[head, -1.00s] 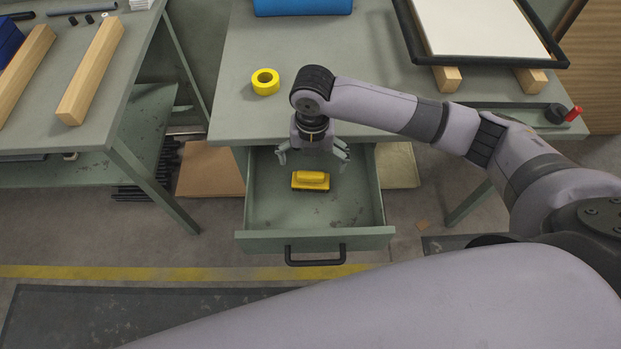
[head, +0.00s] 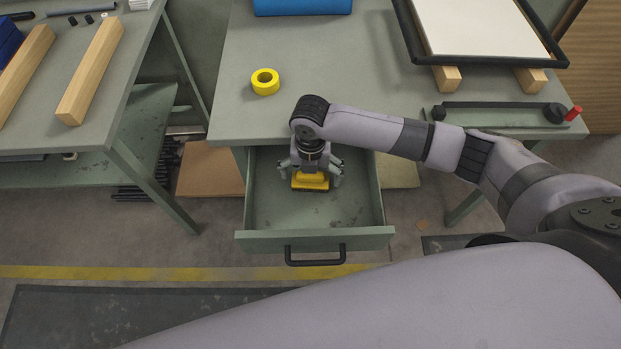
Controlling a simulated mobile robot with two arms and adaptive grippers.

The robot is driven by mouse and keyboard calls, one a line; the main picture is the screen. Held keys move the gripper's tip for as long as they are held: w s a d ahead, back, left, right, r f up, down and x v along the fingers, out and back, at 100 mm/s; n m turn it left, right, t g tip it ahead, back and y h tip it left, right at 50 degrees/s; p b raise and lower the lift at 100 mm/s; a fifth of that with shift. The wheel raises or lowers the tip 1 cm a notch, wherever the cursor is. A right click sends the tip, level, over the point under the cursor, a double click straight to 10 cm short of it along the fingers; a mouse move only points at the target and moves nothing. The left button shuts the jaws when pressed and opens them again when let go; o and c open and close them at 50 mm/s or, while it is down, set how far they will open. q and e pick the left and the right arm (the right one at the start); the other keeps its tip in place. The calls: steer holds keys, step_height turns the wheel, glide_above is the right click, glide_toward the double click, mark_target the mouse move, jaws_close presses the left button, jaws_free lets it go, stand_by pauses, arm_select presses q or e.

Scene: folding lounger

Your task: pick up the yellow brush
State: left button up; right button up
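The yellow brush (head: 311,181) lies in the open green drawer (head: 315,240) under the workbench, with a dark lower edge showing. My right gripper (head: 311,174) points down into the drawer, right over the brush. Its fingers are spread to the left and right of the brush's upper part, and the gripper hides the brush's far side. I cannot tell whether the fingers touch it. My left gripper is not in view.
The workbench (head: 235,110) edge is close behind my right gripper. A yellow tape roll (head: 265,82) lies on top, with a framed panel (head: 480,28) on wooden blocks. The drawer's front wall has a black handle (head: 315,260). The drawer floor around the brush is clear.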

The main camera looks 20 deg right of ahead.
steer(key=c, duration=0.8)
steer(key=shift+s, duration=0.15)
steer(key=c, duration=0.7)
steer(key=shift+c, duration=0.2)
steer(key=shift+r, duration=0.6)
step_height(320, 180, up, 19)
steer(key=shift+p, duration=0.45)
